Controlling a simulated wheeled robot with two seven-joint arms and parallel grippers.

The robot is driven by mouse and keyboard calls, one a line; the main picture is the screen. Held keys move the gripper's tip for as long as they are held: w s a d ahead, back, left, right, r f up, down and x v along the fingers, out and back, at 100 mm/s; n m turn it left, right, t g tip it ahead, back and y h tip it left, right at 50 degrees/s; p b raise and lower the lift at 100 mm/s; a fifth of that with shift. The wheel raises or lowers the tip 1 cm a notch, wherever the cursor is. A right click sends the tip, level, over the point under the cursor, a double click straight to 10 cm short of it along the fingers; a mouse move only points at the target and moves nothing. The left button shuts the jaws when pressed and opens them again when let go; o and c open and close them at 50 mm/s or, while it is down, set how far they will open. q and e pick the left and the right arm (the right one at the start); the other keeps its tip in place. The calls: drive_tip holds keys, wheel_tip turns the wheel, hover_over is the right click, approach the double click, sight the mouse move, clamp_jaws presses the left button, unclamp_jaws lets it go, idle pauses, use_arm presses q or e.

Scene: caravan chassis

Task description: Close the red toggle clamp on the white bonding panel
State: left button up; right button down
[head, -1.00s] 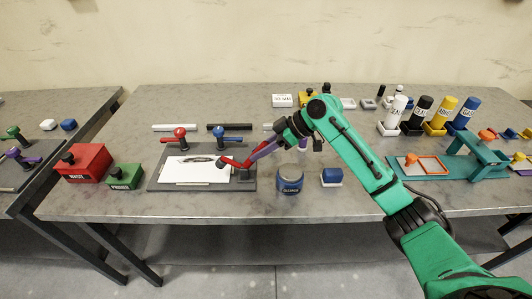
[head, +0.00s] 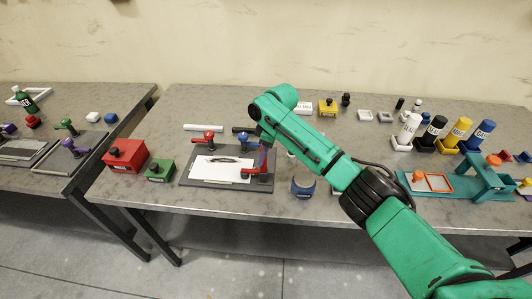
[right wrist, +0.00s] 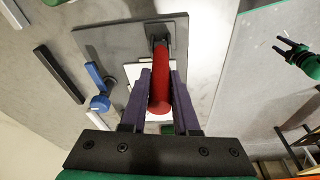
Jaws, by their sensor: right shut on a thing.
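The white bonding panel (head: 212,168) lies on a dark grey base plate (head: 190,180) on the table, with a dark smear on it. A red toggle clamp (head: 256,171) stands at the plate's right side, its arm reaching left over the panel's edge. My right gripper (head: 264,152) is at its lever, partly hidden by my arm. In the right wrist view, the purple fingers (right wrist: 160,78) are shut on the red lever (right wrist: 161,92). The lever looks upright in the head view.
Another red clamp (head: 209,140) and a blue clamp (head: 243,142) stand at the plate's back edge. A blue jar (head: 303,184) stands close on the right.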

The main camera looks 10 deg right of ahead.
idle(0.3)
drive_tip(key=c, duration=1)
unclamp_jaws()
drive_tip(key=o, duration=0.3)
drive_tip(key=shift+a, duration=0.2)
drive_tip(key=b+v, duration=0.3)
drive_tip(key=v, duration=1.1)
drive_tip(key=shift+w+a+r, duration=0.1)
drive_tip(key=shift+r, duration=0.25)
drive_tip(key=shift+f, duration=0.1)
